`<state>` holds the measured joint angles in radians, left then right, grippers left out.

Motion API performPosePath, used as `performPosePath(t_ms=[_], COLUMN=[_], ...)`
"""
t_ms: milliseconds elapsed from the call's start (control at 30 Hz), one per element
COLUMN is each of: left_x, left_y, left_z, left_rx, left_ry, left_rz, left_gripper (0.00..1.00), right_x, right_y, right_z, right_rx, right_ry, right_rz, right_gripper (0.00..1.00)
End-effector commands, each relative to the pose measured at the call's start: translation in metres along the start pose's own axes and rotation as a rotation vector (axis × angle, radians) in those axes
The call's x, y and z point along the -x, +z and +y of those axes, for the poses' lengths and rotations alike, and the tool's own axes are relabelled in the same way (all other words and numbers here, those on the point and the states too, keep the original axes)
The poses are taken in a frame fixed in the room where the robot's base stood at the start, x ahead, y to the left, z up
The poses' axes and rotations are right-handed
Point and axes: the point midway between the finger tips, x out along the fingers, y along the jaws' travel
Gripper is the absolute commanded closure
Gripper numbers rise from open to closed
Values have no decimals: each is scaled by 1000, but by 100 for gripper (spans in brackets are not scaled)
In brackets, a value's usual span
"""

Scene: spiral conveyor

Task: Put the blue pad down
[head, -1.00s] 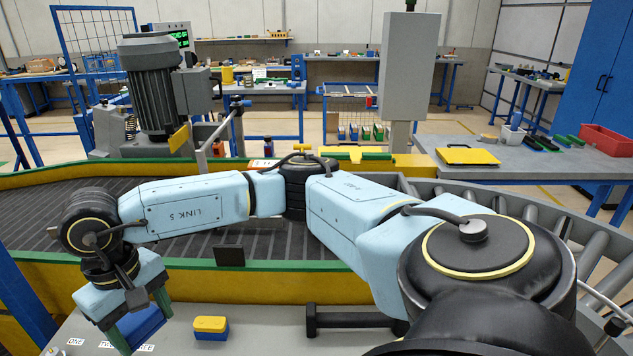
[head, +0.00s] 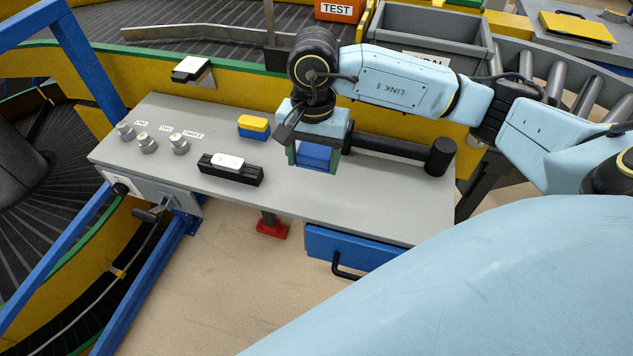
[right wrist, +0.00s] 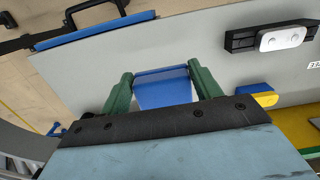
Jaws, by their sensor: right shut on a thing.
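My right gripper (head: 313,163) is shut on the blue pad (head: 314,152), with green fingers on either side of it. The gripper points down over the right part of the grey bench top (head: 390,195). The right wrist view also shows the pad (right wrist: 163,92) between the two green fingers. I cannot tell whether the pad touches the bench or hangs just above it. My left gripper is not in view.
A yellow-and-blue block (head: 253,126) sits left of the gripper. A black holder with a white piece (head: 230,168) is nearer the front. Three knobs (head: 148,143) stand at the left. A black bar (head: 390,147) lies behind the gripper. The bench's front right is clear.

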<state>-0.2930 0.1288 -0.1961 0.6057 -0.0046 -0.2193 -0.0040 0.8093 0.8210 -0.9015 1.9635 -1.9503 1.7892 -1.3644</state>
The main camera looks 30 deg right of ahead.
Motion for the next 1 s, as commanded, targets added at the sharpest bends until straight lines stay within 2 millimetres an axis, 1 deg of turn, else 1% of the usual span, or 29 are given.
performPosePath(t_ms=[33, 200, 467, 633, 700, 1000], left_x=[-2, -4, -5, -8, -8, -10], left_y=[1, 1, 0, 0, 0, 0], left_z=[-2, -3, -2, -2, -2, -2], left_rx=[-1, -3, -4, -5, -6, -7], left_ry=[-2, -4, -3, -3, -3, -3], left_rz=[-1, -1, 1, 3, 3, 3], left_gripper=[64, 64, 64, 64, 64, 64], right_x=[-12, -42, -64, -88, -92, -93], right_y=[0, -2, -3, -5, -5, -5], right_z=[1, 1, 0, 0, 0, 0], right_rx=[-9, -8, -6, -6, -4, -4], right_ry=[4, 3, 1, 1, 1, 0], right_rz=[-4, -4, -2, -3, -2, -1], right_gripper=[61, 61, 61, 61, 61, 61])
